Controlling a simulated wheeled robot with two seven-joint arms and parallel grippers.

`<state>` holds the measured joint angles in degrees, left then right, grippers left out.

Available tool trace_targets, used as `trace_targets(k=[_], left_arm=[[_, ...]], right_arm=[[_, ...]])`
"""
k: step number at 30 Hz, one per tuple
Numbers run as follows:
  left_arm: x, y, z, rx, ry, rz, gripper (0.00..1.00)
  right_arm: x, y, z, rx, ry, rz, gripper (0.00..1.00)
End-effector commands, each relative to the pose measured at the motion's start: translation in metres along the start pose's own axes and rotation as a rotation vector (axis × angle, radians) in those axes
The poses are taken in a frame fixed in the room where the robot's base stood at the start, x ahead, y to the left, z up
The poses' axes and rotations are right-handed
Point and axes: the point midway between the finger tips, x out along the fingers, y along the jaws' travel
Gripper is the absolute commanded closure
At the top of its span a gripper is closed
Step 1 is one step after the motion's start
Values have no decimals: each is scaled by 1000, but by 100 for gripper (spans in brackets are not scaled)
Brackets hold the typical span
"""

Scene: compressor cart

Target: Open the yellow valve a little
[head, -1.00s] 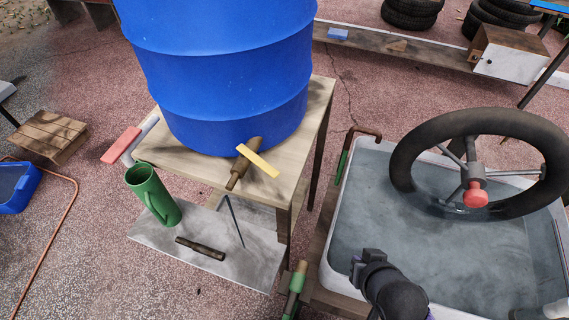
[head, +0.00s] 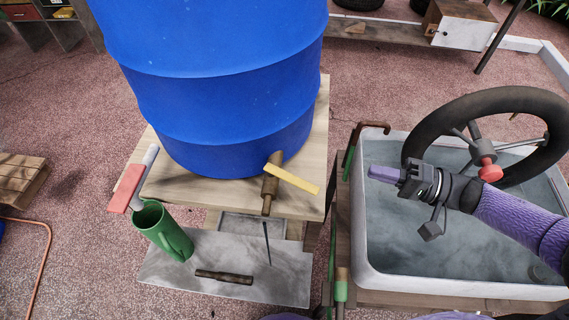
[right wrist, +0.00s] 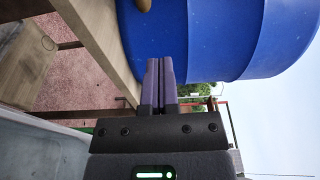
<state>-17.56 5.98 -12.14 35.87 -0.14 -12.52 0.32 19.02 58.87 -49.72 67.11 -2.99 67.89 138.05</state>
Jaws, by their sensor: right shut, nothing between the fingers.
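The yellow valve handle (head: 292,179) is a flat bar on a brass tap (head: 269,192) at the front foot of the blue barrel (head: 215,85). The bar slants down to the right, across the tap's line. My right gripper (head: 372,172) is shut and empty. It is to the right of the yellow handle, over the left side of the white basin, with a clear gap between them. In the right wrist view its closed fingers (right wrist: 160,68) point toward the barrel. A tan rounded piece, perhaps the tap, shows at that view's top edge. My left gripper is not in view.
A red-handled valve (head: 126,188) sits left of the barrel above a green jug (head: 163,230). The barrel stands on a wooden table (head: 312,140). A black wheel (head: 412,120) with a red knob stands over the basin (head: 362,245). A dark rod (head: 224,277) lies on the grey plate.

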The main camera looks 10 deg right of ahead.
Motion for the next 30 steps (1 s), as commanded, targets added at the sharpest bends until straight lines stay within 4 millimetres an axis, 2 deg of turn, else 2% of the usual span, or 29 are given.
trace_targets(k=[2,5,18,24,30], left_arm=[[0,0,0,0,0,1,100],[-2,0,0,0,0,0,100],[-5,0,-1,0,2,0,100],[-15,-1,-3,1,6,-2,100],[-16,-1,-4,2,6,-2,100]], right_arm=[[-2,-2,0,15,-11,-1,100],[8,-3,0,18,-15,-5,100],[100,-4,5,18,-14,-7,100],[105,-5,33,18,-12,-4,100],[106,-3,41,17,-12,-4,100]])
